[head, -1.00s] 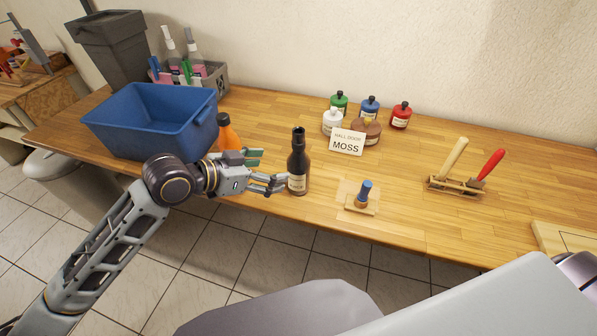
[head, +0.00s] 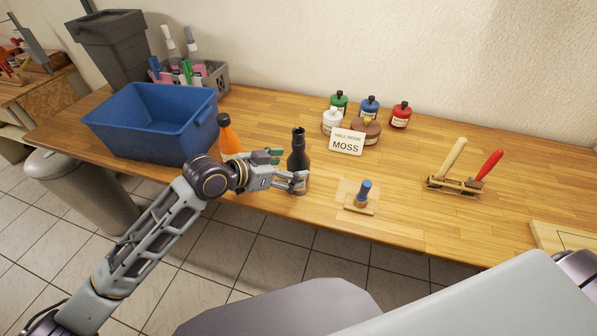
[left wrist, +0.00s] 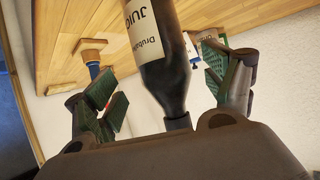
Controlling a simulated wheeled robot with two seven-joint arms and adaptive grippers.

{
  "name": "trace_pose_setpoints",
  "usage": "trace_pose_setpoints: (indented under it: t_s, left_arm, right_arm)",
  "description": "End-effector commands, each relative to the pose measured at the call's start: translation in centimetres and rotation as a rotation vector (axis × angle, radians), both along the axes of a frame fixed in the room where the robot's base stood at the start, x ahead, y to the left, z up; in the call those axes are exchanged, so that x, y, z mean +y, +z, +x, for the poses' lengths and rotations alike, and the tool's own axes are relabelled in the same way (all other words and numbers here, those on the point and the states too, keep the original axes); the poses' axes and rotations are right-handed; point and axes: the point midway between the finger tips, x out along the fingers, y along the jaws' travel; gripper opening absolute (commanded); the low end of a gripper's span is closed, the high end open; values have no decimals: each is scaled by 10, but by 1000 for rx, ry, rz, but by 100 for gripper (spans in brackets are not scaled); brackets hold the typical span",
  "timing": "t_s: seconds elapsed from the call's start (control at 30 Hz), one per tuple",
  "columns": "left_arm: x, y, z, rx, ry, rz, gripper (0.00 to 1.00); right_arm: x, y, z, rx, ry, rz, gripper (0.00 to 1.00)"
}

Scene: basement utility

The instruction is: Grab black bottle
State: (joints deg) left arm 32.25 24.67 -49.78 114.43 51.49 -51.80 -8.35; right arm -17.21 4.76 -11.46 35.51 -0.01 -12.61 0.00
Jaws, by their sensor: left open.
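The black bottle (head: 298,152) stands upright near the front edge of the wooden workbench, with a pale label low on its body, partly covered by my fingers in the head view. My left gripper (head: 290,172) is open at the bottle. In the left wrist view the bottle (left wrist: 168,80) shows its dark neck and a label reading "JUIC", between the two spread green-padded fingers of the gripper (left wrist: 165,85). A gap shows on each side of it there. My right gripper cannot be seen.
An orange bottle (head: 227,138) stands just left of the gripper, beside a blue bin (head: 150,122). A blue-handled stamp (head: 362,194) is to the right. Several paint bottles and a MOSS card (head: 346,142) are behind. A rack with two handles (head: 456,184) is farther right.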

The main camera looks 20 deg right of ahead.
Motion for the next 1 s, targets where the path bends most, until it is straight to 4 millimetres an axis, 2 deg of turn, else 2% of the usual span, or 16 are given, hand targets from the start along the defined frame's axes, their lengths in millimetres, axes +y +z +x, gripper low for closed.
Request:
trace_pose_setpoints:
  t_s: [0.37, 0.63, 1.0]
  left_arm:
    - [-5, -6, 4, 1, 0, 0, 83]
    - [-21, -23, 13, 1, 0, 1, 83]
    - [-36, -33, 20, -1, 2, 0, 83]
  right_arm:
    - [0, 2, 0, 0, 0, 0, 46]
    - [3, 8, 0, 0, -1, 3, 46]
    - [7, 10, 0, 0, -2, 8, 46]
